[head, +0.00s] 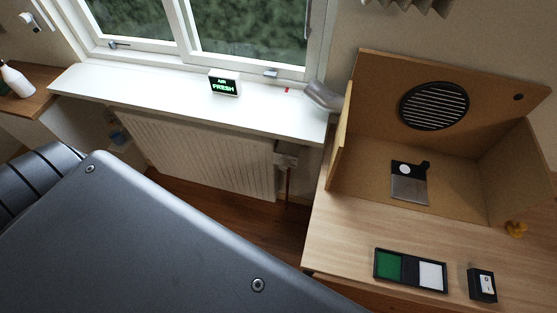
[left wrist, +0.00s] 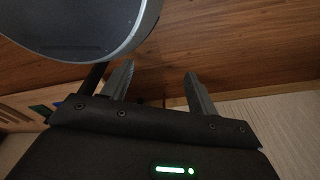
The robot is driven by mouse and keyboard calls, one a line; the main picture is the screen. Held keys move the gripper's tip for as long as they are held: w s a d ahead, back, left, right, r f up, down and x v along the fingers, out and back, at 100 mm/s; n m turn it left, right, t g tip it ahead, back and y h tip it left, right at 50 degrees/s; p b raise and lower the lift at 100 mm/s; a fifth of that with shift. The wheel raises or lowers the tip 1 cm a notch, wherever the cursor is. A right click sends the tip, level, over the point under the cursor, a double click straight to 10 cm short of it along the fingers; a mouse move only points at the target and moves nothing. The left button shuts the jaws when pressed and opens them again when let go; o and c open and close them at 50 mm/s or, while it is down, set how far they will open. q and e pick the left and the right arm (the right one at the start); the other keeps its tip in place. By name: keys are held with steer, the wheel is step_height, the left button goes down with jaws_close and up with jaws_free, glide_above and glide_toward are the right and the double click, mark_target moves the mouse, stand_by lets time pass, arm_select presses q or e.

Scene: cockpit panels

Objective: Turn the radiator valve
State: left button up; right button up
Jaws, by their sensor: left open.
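The white ribbed radiator (head: 205,155) hangs under the window sill in the head view. At its right end is a small pale fitting (head: 286,160), which looks like the valve, with a thin pipe running down from it. My large grey arm link fills the lower left of the head view, and my left gripper is not visible there. In the left wrist view my left gripper (left wrist: 160,69) is open, with nothing between its fingers and wooden floor behind them. A pale ribbed surface (left wrist: 292,130), probably the radiator, is at the lower right. My right gripper is not in view.
A white sill (head: 150,95) holds a lit "Air FRESH" sign (head: 224,83). At right, a wooden desk (head: 340,235) carries an open box (head: 470,165), a green-and-white tray (head: 410,270) and a small black switch (head: 482,284). A narrow floor gap lies between radiator and desk.

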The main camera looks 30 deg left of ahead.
arm_select(q)
steer(key=w+d+f+n+t+b, duration=0.1)
steer(key=w+d+f+t+b, duration=0.15)
steer(key=w, duration=0.35)
steer(key=w+d+f+t+b, duration=0.1)
steer(key=w+b, duration=0.2)
steer(key=w, duration=0.3)
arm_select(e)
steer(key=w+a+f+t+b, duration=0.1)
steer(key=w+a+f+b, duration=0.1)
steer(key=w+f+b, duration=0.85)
arm_select(q)
steer(key=n+t+y+b, duration=0.4)
steer(key=n+t+b, duration=0.3)
steer(key=t+b, duration=0.45)
glide_toward(283, 169)
steer(key=shift+t, duration=0.3)
steer(key=x, duration=1)
steer(key=shift+w+a+f, duration=0.2)
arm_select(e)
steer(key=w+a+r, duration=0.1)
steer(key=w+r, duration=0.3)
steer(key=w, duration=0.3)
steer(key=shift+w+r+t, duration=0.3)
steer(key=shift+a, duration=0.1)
